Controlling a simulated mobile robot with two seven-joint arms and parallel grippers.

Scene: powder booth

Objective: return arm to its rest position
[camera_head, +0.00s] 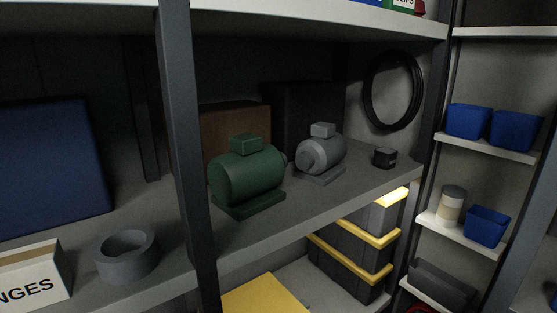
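Neither of my grippers shows in the head view, and no part of my arms can be made out. The task names no object apart from the arm. The view is filled by shelving. A green motor (246,178) stands on the middle shelf (283,216), with a grey motor (320,153) to its right and a small dark block (384,157) farther right.
A dark upright post (184,150) stands in front. To its left are a grey ring (127,256), a lettered box (33,277) and a blue panel (52,166). Yellow-edged crates (349,256) sit below. Blue bins (468,120) stand on right shelves; a black coil (392,90) hangs behind.

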